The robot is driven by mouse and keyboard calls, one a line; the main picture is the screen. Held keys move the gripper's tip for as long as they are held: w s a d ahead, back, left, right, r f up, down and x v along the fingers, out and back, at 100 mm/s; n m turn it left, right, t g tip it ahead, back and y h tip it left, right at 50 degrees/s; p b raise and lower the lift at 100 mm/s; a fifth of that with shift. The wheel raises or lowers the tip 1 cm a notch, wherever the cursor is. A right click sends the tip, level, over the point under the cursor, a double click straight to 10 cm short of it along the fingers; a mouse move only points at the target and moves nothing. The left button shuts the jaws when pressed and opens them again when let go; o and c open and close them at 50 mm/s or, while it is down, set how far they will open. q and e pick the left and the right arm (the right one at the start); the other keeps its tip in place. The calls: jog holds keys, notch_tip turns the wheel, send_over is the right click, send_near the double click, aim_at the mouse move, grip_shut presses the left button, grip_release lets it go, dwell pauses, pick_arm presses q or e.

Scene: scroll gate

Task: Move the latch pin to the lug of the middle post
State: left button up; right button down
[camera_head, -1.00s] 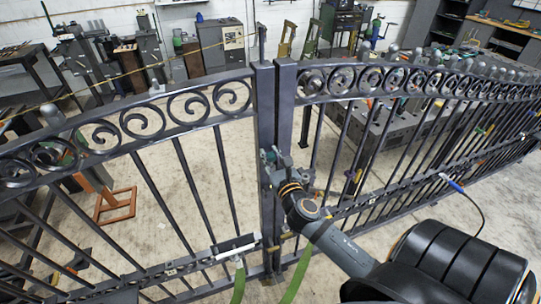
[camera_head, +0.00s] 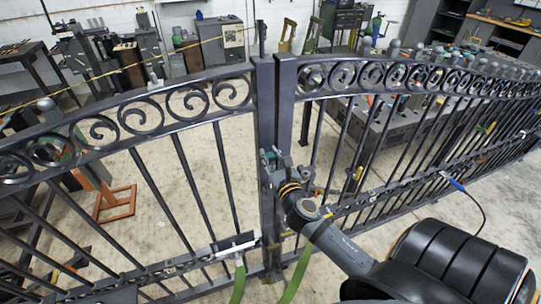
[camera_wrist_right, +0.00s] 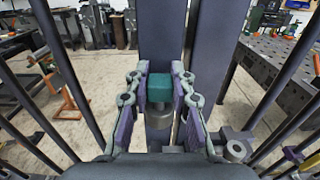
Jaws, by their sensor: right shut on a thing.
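My right gripper (camera_head: 268,162) is at the paired dark posts where the two gate leaves meet. In the right wrist view its fingers (camera_wrist_right: 160,100) are shut on the teal block-shaped head of the latch pin (camera_wrist_right: 160,87). A grey round piece (camera_wrist_right: 159,122) shows below the head; I cannot tell whether it is the pin's shank or a lug. The dark post (camera_wrist_right: 162,35) stands right behind the pin. A grey ring-shaped lug (camera_wrist_right: 235,150) sits to the lower right, apart from the pin. My left gripper cannot be made out.
The left gate leaf (camera_head: 130,142) and right gate leaf (camera_head: 400,90) stand on either side of the posts. Green straps (camera_head: 296,275) hang near the bottom. An orange stand (camera_head: 115,203) and workshop machines are behind the gate.

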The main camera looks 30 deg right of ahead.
jog(key=shift+f, duration=0.25)
jog(key=c, duration=1.1)
grip_release()
jog(key=shift+s, duration=0.15)
jog(key=v, duration=1.1)
jog(key=shift+s+a+f, duration=0.1)
jog(key=shift+s, duration=0.25)
